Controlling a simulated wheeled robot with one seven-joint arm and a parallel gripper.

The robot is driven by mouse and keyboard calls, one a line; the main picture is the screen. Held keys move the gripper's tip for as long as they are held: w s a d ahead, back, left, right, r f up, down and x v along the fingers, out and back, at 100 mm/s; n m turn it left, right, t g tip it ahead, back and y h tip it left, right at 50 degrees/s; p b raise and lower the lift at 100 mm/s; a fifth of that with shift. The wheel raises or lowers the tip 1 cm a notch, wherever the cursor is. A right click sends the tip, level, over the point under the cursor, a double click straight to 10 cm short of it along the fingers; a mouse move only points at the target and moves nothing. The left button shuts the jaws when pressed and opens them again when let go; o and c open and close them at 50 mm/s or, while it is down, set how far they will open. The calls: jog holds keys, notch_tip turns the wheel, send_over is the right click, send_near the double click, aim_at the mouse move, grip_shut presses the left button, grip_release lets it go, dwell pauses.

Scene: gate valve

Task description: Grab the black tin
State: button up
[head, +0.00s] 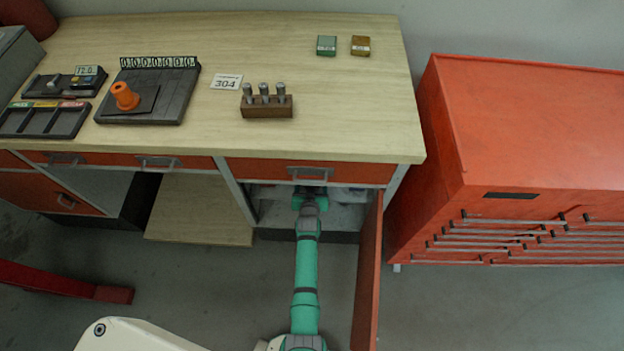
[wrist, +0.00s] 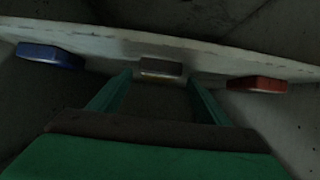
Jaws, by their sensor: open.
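In the wrist view a dark tin (wrist: 160,69) with a greyish top lies on a pale shelf, between a blue tin (wrist: 50,56) at left and a red tin (wrist: 257,84) at right. The dim light makes its exact colour hard to tell; it is the darkest of the three. My gripper (wrist: 159,80) is open, with one finger to each side of the dark tin and nothing held. I cannot tell how far past the tin's front the fingertips reach. In the head view my arm reaches into the cabinet opening under the bench, and the tins are hidden there.
The open cabinet door (head: 367,275) stands close at the right of my arm. The bench top (head: 330,120) and a drawer (head: 309,171) lie above the opening. A red tool chest (head: 520,150) stands further right. A wooden board (head: 200,212) is at the left.

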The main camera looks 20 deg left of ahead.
jog(key=shift+x, duration=1.1)
jog(key=shift+d, duration=0.1)
jog(key=shift+c, duration=0.3)
jog(key=c, duration=1.2)
jog(key=shift+r, duration=0.25)
